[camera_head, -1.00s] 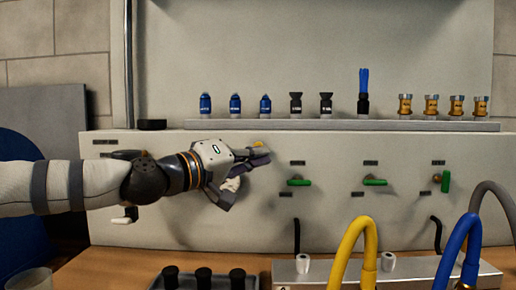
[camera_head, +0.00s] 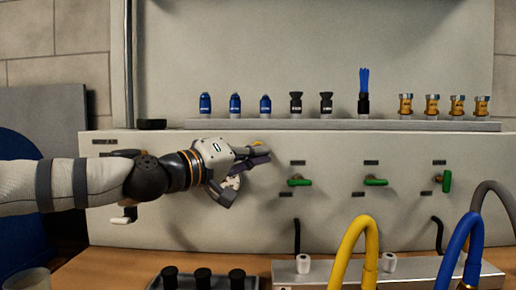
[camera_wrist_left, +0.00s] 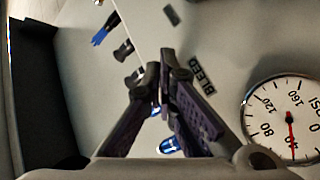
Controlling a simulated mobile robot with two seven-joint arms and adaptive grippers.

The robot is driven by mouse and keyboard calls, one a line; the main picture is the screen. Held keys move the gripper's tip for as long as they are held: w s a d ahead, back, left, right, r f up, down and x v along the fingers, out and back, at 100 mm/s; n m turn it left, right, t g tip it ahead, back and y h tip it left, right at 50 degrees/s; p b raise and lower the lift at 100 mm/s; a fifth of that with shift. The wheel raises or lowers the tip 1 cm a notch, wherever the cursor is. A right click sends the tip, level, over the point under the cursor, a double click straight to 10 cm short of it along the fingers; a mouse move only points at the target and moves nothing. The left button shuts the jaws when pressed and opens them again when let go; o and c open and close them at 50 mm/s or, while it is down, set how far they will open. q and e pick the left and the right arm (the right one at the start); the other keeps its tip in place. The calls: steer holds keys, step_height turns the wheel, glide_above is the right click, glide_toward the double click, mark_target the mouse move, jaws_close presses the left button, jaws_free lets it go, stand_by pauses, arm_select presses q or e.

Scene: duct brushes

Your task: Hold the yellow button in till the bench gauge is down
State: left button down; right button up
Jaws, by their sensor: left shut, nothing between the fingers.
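My left gripper (camera_head: 262,154) is shut and empty, with its fingertips at the bench panel. The yellow button (camera_head: 259,144) shows as a small yellow patch just above the fingertips; most of it is hidden, and I cannot tell whether it is pressed in. The bench gauge (camera_head: 232,184) is partly covered by my gripper in the head view. In the left wrist view the white gauge (camera_wrist_left: 270,118) stands right of the shut fingers (camera_wrist_left: 160,95). Its red needle points to the picture's bottom, past the 40 mark. My right gripper is out of view.
A BLEED label (camera_wrist_left: 203,75) is beside the fingers. Green valve handles (camera_head: 299,182) stick out of the panel to the right. A shelf (camera_head: 340,125) above holds several nozzles and brushes. Yellow (camera_head: 346,250) and blue hoses (camera_head: 452,250) rise at the front right.

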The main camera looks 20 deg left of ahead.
arm_select(q)
steer(key=shift+w+a, duration=0.15)
steer(key=shift+w, duration=0.35)
stand_by(0.3)
stand_by(1.7)
steer(key=shift+s+d, duration=0.3)
steer(key=shift+s, duration=0.65)
steer(key=shift+p, duration=0.3)
